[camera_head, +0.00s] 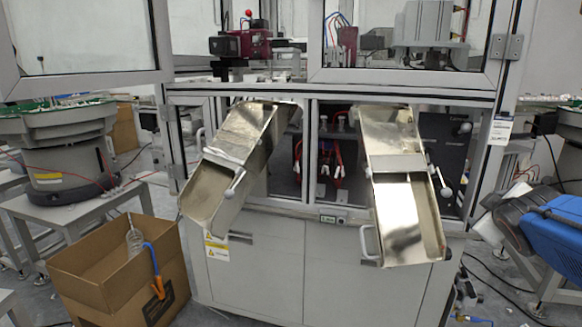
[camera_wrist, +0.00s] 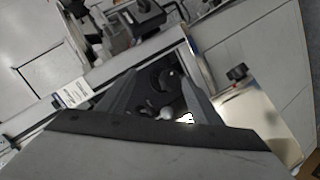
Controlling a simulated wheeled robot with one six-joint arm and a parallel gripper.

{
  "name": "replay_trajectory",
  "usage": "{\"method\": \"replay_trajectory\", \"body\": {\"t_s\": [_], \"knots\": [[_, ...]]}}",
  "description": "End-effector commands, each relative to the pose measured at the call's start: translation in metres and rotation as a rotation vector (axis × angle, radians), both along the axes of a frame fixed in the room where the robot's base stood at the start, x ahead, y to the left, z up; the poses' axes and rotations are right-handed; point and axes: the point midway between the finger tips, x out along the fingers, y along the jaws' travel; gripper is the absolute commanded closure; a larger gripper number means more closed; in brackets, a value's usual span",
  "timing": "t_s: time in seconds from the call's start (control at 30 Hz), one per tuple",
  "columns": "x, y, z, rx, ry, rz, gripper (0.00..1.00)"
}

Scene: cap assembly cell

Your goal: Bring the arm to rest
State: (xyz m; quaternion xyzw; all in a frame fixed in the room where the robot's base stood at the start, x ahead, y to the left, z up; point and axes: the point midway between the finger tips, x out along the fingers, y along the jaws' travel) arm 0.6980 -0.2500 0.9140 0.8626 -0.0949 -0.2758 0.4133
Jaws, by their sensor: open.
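My gripper (camera_wrist: 160,92) shows in the wrist view, with its two dark fingers spread apart. Nothing is seen held between the fingers. Behind them in that view are a metal chute and the frame of the machine.
The assembly cell has a left metal chute (camera_head: 215,190) and a right metal chute (camera_head: 405,215) sloping outward. A cardboard box (camera_head: 120,275) stands on the floor at the left. A bowl feeder (camera_head: 55,155) is behind it.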

Motion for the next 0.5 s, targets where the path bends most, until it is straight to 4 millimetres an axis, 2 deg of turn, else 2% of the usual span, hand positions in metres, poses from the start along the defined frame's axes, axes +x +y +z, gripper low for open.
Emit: {"method": "replay_trajectory", "body": {"t_s": [0.03, 0.17, 0.3, 0.4, 0.5], "knots": [[-0.015, 0.015, -0.013, 0.078, 0.021, -0.031, 0.41], [-0.058, 0.051, -0.052, 0.297, 0.104, -0.126, 0.41], [-0.111, 0.098, -0.096, 0.523, 0.231, -0.206, 0.41], [-0.147, 0.13, -0.121, 0.652, 0.327, -0.248, 0.41], [-0.176, 0.155, -0.137, 0.743, 0.41, -0.275, 0.41]]}}
